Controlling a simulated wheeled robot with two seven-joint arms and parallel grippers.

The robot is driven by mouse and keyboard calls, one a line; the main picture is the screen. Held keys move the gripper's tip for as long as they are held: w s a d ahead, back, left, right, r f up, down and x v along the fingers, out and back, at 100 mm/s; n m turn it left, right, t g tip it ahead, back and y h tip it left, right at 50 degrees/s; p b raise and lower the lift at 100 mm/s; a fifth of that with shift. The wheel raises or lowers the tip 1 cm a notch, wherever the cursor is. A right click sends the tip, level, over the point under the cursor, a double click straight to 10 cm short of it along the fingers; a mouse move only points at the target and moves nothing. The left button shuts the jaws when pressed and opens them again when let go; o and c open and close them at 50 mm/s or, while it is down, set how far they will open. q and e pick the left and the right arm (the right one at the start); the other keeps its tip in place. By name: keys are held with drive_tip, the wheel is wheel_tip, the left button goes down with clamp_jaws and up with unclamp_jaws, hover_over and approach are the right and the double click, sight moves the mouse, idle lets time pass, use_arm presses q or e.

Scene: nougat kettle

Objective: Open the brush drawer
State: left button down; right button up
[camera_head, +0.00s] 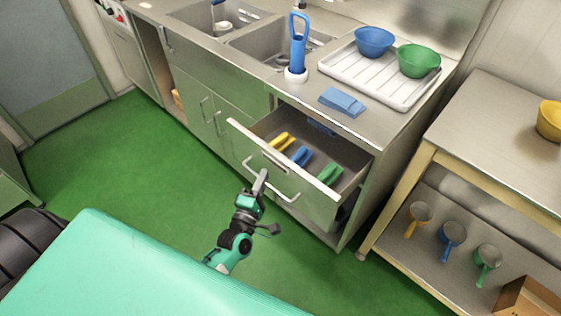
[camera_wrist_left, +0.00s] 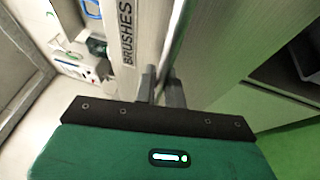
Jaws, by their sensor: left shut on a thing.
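The brush drawer (camera_head: 320,195) stands pulled out from the steel counter. Inside it lie a yellow brush (camera_head: 282,141), a blue brush (camera_head: 301,156) and a green brush (camera_head: 329,174). Its front carries a bar handle (camera_head: 285,196). My left gripper (camera_head: 262,177) is at the handle, shut on it toward its left part. In the left wrist view the drawer front shows a "BRUSHES" label (camera_wrist_left: 127,35), with my left gripper's fingers (camera_wrist_left: 161,90) close by it; the grip on the handle is mostly hidden there. My right gripper is not in view.
The counter holds a blue brush in a white holder (camera_head: 296,74), a folded blue cloth (camera_head: 342,102) and a drying tray (camera_head: 340,79) with blue and green bowls. A shelved table (camera_head: 480,120) stands at the right. Green floor (camera_head: 160,160) is clear at the left.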

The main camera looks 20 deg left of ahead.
use_arm(q)
drive_tip(key=s+a, duration=0.2)
drive_tip(key=s, duration=0.4)
drive_tip(key=s+a, duration=0.2)
drive_tip(key=s, duration=0.4)
drive_tip(key=shift+s+a+p, duration=0.25)
drive_tip(key=shift+p, duration=0.15)
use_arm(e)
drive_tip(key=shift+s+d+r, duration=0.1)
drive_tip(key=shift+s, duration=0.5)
use_arm(q)
drive_tip(key=c, duration=1.5)
unclamp_jaws()
